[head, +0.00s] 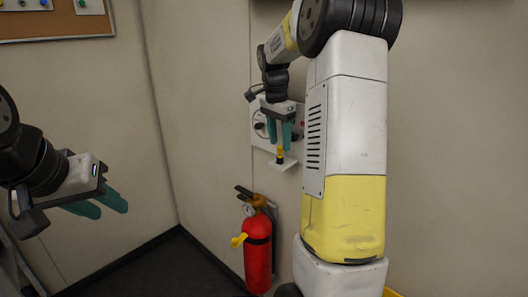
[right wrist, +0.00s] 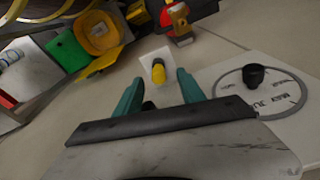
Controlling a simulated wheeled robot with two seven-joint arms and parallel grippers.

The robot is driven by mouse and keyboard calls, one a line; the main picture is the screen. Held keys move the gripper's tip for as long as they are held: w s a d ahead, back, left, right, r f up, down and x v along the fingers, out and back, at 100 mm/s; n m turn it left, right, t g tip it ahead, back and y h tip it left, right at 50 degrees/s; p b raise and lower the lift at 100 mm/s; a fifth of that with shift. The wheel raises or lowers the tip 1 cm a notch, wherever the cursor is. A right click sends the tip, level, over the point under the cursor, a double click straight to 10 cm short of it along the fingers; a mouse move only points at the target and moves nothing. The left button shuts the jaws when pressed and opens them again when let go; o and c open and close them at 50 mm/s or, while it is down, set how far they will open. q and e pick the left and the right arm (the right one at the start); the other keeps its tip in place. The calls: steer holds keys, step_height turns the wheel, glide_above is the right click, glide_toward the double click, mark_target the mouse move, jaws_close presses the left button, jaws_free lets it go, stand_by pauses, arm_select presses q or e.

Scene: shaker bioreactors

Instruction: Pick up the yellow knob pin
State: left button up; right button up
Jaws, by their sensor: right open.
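The yellow knob pin (head: 280,153) has a yellow top and a dark lower part, and stands on a small white ledge (head: 284,166) on the wall panel. My right gripper (head: 279,140) hangs just above it, open, fingers pointing down. In the right wrist view the pin (right wrist: 158,74) shows between the teal fingertips, with a gap on each side; the gripper (right wrist: 160,76) is not closed on it. My left gripper (head: 105,206) is at the far left, open and empty, well away from the pin.
The wall panel carries a round dial (right wrist: 289,103) with a black knob (right wrist: 254,76), beside the right gripper. A cork board (head: 60,25) is at the upper left. The dark floor below is clear.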

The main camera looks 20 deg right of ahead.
mark_target(280, 154)
steer(key=shift+d+f, duration=0.15)
steer(key=shift+f, duration=1.25)
jaws_close()
steer(key=shift+r, duration=0.1)
